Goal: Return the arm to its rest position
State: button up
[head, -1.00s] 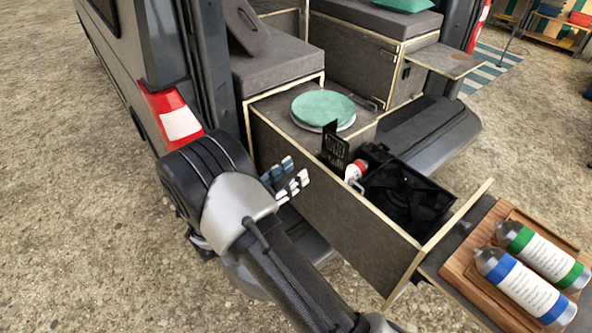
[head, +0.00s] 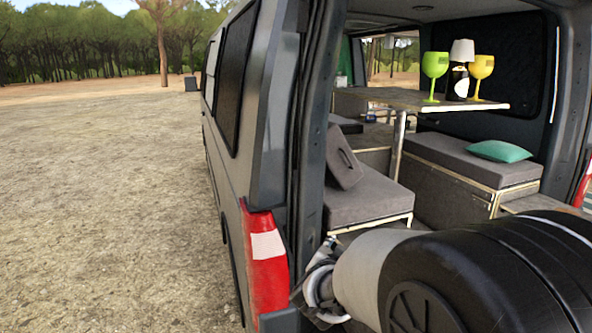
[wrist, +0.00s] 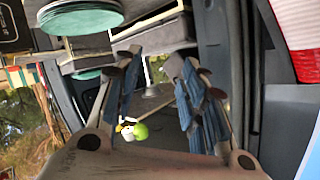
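In the wrist view my gripper (wrist: 158,68) has its two blue-padded fingers spread apart, with nothing held between them. Beyond the fingers is the van's interior, seen turned over. In the head view my arm's large black and grey links fill the lower right, in front of the van's rear opening. I cannot make out the fingers in that view.
The van's red tail light (head: 266,258) and rear pillar stand close left of my arm. Inside are a cushioned bench (head: 360,196), a table (head: 420,98) with a green goblet (head: 434,66) and a yellow goblet (head: 481,68). A teal plate (wrist: 82,20) shows in the wrist view. Open gravel lies left.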

jog(key=s+a+r+n+g+y, duration=0.2)
jog(key=s+r+n+y, duration=0.1)
jog(key=s, duration=0.5)
jog(key=s+a+r+n+g+y, duration=0.1)
jog(key=s+a+r+n+y, duration=0.15)
jog(key=s, duration=0.55)
jog(key=s+d+f+n+g, duration=0.1)
jog(key=s+d+g, duration=0.1)
jog(key=s, duration=0.5)
jog(key=s+d+f+g+h, duration=0.1)
jog(key=s+d+f, duration=0.1)
jog(key=s, duration=0.6)
jog(key=s+d+f+n+g, duration=0.1)
jog(key=s+d+f+g, duration=0.1)
jog(key=s+d, duration=0.2)
jog(key=s, duration=0.3)
jog(key=shift+s+d+f+n+g+h, duration=0.15)
jog(key=shift+f+n+g+h, duration=0.05)
jog(key=shift+n+g+h, duration=0.15)
jog(key=shift+d, duration=0.1)
